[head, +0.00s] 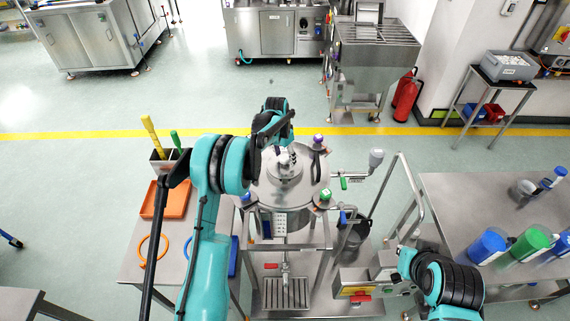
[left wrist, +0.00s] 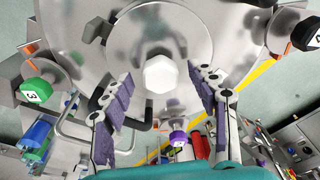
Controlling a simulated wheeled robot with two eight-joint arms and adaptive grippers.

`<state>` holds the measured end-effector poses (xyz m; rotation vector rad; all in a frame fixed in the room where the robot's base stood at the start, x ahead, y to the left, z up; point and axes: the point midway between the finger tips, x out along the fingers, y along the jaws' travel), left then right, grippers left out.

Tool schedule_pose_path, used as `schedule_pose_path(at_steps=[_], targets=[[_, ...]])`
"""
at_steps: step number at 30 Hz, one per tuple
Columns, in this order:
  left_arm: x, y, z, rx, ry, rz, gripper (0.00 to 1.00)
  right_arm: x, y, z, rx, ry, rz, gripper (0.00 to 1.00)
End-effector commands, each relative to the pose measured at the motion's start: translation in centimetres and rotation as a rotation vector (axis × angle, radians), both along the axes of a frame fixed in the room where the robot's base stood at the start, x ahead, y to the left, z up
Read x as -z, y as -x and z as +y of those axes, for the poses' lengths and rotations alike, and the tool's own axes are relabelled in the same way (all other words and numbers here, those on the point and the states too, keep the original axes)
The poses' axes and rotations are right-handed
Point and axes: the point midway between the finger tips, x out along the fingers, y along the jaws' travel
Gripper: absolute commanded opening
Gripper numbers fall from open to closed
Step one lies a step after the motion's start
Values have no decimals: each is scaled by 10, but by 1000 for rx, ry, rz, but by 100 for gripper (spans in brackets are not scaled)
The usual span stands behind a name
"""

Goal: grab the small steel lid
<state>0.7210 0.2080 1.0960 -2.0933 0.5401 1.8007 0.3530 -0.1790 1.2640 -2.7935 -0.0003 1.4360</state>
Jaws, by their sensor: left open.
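The small steel lid (head: 284,170) lies on top of the round steel vessel (head: 312,185). In the left wrist view the lid (left wrist: 140,28) is a shiny disc with a white hexagonal knob (left wrist: 160,73) at its middle. My left gripper (head: 284,156) is above the lid in the head view, partly hiding it. In the left wrist view its purple-padded fingers (left wrist: 161,80) are spread open, one on each side of the knob, with clear gaps and nothing held. Only a teal and black part of my right arm shows at the lower right of the head view.
Numbered knobs stand around the vessel rim: a green one (left wrist: 37,90), a purple one (left wrist: 178,139) and a black one (left wrist: 306,35). The left table holds an orange tray (head: 175,200). Several coloured-capped containers stand on the right table (head: 450,195).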

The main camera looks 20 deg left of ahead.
Motion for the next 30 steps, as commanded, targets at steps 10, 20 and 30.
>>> schedule_pose_path(at_steps=[10,20,30], targets=[[10,-1,-1,0,0,0,59,-1,0,0,0,0,0,0],[10,-1,-1,0,0,0,0,-1,0,0,0,0,0,0],[4,-2,-1,0,0,0,0,0,0,0,0,0,0,0]])
